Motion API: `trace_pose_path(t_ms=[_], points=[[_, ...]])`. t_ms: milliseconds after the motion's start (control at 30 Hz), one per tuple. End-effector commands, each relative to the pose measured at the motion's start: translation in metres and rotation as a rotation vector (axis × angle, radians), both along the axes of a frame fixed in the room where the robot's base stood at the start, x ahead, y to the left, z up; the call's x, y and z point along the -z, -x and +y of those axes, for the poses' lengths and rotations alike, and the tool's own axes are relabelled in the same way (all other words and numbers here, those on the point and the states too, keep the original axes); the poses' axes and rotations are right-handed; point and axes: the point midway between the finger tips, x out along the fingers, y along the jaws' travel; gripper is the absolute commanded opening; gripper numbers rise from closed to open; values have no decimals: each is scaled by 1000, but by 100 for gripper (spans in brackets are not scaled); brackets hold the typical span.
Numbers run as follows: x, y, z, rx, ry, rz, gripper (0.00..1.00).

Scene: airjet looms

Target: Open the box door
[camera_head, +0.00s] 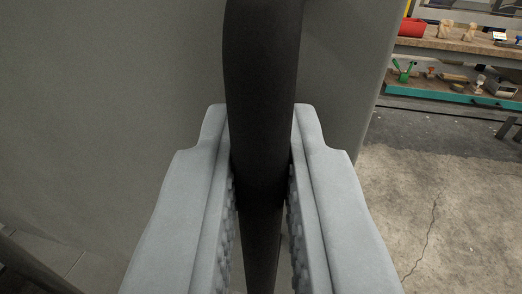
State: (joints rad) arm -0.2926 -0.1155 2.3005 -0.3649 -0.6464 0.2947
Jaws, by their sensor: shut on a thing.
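My gripper (262,165) fills the lower middle of the view, its two light grey fingers on either side of a thick black handle (262,90). The fingers are shut on this handle, which runs upright between them and out past the top edge. Behind it is a large plain grey panel (110,110), which looks like the box door. Its right edge slants down at the right of the gripper. Where the handle joins the panel is not visible.
To the right of the panel is open concrete floor (440,200) with a crack. A shelf (450,45) with tools and a red item (411,27) stands at the back right. A dark bar (35,268) crosses the lower left corner.

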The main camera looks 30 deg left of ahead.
Motion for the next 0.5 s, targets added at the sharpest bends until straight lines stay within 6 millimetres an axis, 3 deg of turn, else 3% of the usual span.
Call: trace_pose_path(t_ms=[367, 400, 500], points=[[-1, 0, 0, 0, 0, -2, 0], [-1, 0, 0, 0, 0, -2, 16], [-1, 0, 0, 0, 0, -2, 30]])
